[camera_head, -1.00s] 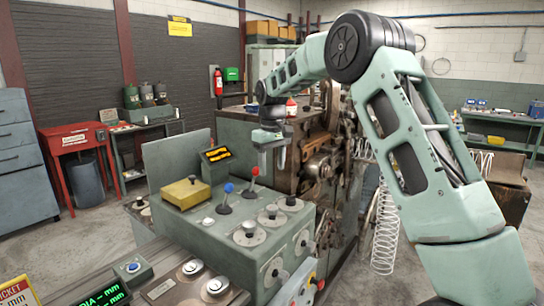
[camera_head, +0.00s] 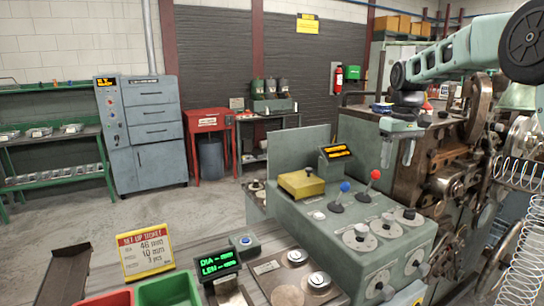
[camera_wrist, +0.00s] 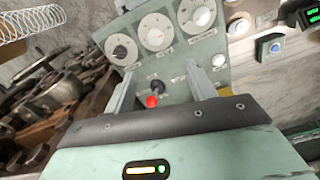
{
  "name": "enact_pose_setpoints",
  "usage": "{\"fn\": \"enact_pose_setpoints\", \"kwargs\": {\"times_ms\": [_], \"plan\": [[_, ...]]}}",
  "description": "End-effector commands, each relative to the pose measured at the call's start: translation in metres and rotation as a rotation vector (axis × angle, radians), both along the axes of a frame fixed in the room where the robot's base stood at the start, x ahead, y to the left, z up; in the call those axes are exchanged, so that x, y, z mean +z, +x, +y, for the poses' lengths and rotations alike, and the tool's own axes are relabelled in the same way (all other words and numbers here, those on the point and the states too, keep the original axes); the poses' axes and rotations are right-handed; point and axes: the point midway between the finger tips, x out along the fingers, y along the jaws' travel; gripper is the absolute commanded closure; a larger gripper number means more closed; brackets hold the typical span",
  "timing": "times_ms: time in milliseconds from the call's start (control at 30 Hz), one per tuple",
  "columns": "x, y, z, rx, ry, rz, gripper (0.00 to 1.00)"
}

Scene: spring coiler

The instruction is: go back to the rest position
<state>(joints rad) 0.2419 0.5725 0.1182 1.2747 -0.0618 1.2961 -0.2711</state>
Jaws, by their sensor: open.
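My gripper (camera_head: 400,150) hangs in the air in the head view, fingers pointing down, over the right rear of the green control console (camera_head: 305,215). Its two fingers are apart with nothing between them. In the wrist view my gripper (camera_wrist: 160,90) also shows open and empty. Beyond its fingers are the console's red-knobbed lever (camera_wrist: 152,101) and dials (camera_wrist: 155,32). In the head view the console carries a red-knobbed lever (camera_head: 369,183), a blue-knobbed lever (camera_head: 339,196) and a yellow block (camera_head: 301,184).
The brown coiling machine (camera_head: 430,165) stands close right of my gripper, with wire springs (camera_head: 524,265) at the right edge. In front are a set-up ticket (camera_head: 146,254), a green readout (camera_head: 217,264), and red and green bins (camera_head: 178,288). Open floor lies at left.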

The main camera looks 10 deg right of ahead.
Motion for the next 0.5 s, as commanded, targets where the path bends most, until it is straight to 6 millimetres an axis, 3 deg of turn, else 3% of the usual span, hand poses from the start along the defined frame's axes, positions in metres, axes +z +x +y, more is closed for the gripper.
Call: {"fn": "enact_pose_setpoints", "kwargs": {"times_ms": [167,267,400,500], "plan": [[-0.004,-0.029,0.084,0.097,0.034,-0.009,0.44],[-0.011,-0.067,0.147,0.172,0.057,-0.01,0.44],[-0.025,-0.136,0.221,0.272,0.079,-0.011,0.44],[-0.038,-0.196,0.26,0.343,0.085,-0.009,0.44]]}}
